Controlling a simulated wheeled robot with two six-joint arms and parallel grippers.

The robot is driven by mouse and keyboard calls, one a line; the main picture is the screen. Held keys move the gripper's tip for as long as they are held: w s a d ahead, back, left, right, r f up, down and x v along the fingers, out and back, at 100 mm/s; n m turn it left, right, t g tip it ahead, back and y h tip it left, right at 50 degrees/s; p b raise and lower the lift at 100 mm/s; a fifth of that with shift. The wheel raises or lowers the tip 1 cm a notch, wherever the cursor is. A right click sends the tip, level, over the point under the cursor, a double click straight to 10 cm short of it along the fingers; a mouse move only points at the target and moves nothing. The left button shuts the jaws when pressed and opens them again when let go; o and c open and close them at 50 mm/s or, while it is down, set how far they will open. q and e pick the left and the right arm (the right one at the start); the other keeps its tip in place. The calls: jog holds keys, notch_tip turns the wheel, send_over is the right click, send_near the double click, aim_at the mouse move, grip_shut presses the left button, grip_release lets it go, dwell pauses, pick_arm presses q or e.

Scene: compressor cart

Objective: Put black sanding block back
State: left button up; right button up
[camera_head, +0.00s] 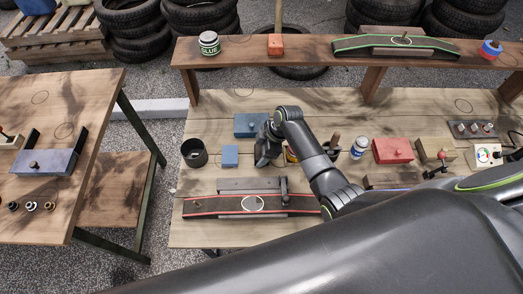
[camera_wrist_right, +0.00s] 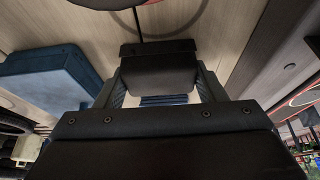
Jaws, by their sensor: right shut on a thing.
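My right gripper (camera_head: 265,158) hangs over the middle of the workbench, between the blue box and the small blue block on its left and a partly hidden jar on its right. In the right wrist view the gripper (camera_wrist_right: 160,78) is shut on a black block (camera_wrist_right: 158,72), which looks like the black sanding block. Light table surface shows beyond the block. In the head view I cannot tell the block from the dark gripper. How far it is above the table is unclear. My left gripper is out of view.
A blue box (camera_head: 251,125), a small blue block (camera_head: 230,156) and a black cup (camera_head: 195,154) stand close by. A red-edged board (camera_head: 310,204) lies in front. A red box (camera_head: 393,150) stands to the right. A drawn circle (camera_head: 245,92) marks clear table behind the blue box.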

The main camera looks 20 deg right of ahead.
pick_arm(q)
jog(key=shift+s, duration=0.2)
pick_arm(e)
jog(key=shift+f, duration=0.1)
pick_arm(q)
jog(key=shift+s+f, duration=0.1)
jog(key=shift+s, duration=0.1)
pick_arm(e)
jog(key=o, duration=1)
jog(key=shift+c, duration=0.2)
jog(key=shift+r, duration=0.2)
pick_arm(q)
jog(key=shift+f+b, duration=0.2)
jog(key=shift+b, duration=0.1)
pick_arm(e)
jog(key=v, duration=1.2)
jog(key=shift+f, duration=0.1)
